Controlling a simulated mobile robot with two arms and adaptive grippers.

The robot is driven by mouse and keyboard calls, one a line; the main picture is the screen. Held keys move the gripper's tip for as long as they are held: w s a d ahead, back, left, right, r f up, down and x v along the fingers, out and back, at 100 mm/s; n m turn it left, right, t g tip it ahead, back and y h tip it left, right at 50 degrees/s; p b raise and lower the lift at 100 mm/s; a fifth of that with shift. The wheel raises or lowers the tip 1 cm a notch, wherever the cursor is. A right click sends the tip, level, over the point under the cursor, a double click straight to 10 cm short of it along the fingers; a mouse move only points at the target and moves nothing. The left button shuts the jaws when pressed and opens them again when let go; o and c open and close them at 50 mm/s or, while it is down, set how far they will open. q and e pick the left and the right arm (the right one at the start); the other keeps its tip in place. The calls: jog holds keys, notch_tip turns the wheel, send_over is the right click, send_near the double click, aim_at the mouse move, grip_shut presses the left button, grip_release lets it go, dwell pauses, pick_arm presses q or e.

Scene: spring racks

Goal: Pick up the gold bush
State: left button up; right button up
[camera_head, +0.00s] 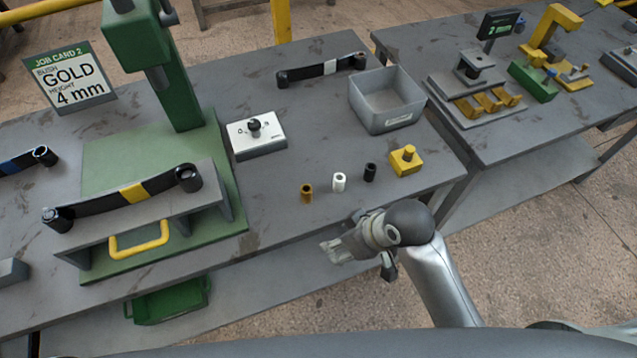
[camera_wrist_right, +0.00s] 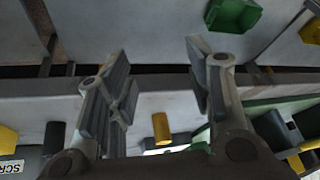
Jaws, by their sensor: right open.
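The gold bush (camera_head: 306,193) stands upright on the grey bench, at the left end of a short row. A white bush (camera_head: 339,182) and a black bush (camera_head: 370,172) stand to its right. My right gripper (camera_head: 337,249) is over the front edge of the bench, in front of the row, apart from the bushes. In the right wrist view the gripper (camera_wrist_right: 158,85) is open and empty, and the gold bush (camera_wrist_right: 161,128) shows between its fingers, farther off. The black bush (camera_wrist_right: 53,137) shows left of the fingers there; I cannot make out the white bush. My left gripper is not in view.
A yellow block (camera_head: 406,160) stands right of the bushes. A green press (camera_head: 170,70) with a strip fixture fills the left. A switch box (camera_head: 257,137) and grey bin (camera_head: 386,99) stand behind. A job card (camera_head: 70,78) reads gold, 4 mm.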

aim_at(307, 190)
jog(key=w+a+r+n, duration=0.2)
jog(key=w+a+r+n+g, duration=0.1)
jog(key=w+a+r+n, duration=0.1)
jog(key=a+n, duration=0.1)
jog(key=w+a+r+n+g, duration=0.1)
jog(key=w+a+r+n, duration=0.1)
jog(key=a+n, duration=0.1)
jog(key=shift+r+y, duration=0.25)
jog(key=shift+y, duration=0.05)
jog(key=w+d+r+n+g+h, duration=0.2)
jog(key=w+d+r+n+h, duration=0.1)
jog(key=w+r+n, duration=0.25)
jog(key=f, duration=0.3)
jog(key=a+f, duration=0.1)
jog(key=f, duration=0.1)
jog(key=shift+w+a+p, duration=0.1)
jog(key=shift+w+p, duration=0.15)
jog(key=shift+p, duration=0.15)
jog(key=f, duration=0.1)
jog(key=f+p, duration=0.1)
jog(key=f, duration=0.3)
jog(key=shift+a+p, duration=0.35)
jog(key=shift+a, duration=0.05)
jog(key=shift+w+f, duration=0.1)
jog(key=shift+f, duration=0.25)
jog(key=c, duration=1)
